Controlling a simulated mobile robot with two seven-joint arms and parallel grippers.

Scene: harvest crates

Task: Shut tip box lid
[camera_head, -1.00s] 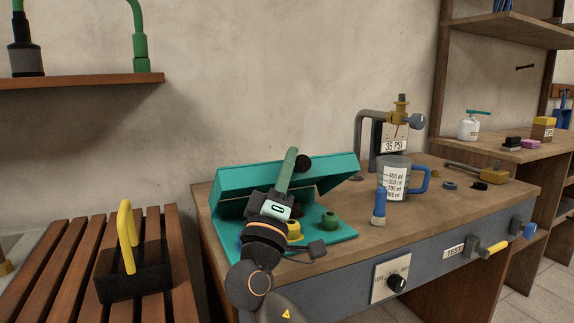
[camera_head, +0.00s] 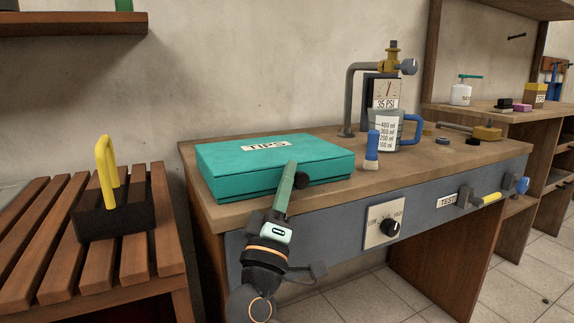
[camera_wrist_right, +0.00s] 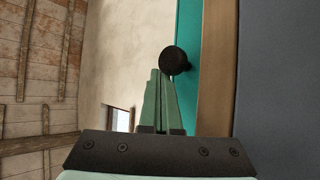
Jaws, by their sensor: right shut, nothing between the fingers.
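The teal tip box (camera_head: 235,183) sits on the left part of the workbench. Its lid (camera_head: 310,153), labelled TIPS, lies flat over it and looks closed. My right gripper (camera_head: 291,170) is in front of the box's front face, shut and empty, with its fingers pointing up. A round black knob (camera_head: 302,181) shows beside the fingertips at the box front. In the right wrist view the shut fingers (camera_wrist_right: 159,75) are left of the knob (camera_wrist_right: 174,60) and the teal box side (camera_wrist_right: 187,30). I cannot tell whether the fingers touch the box. My left gripper is not in view.
The workbench (camera_head: 400,178) also holds a measuring jug (camera_head: 384,132), a blue-topped bottle (camera_head: 371,150) and a pressure gauge stand (camera_head: 350,95). A black caddy with a yellow handle (camera_head: 106,165) stands on the slatted bench at left. A dial panel (camera_head: 384,222) is on the workbench front.

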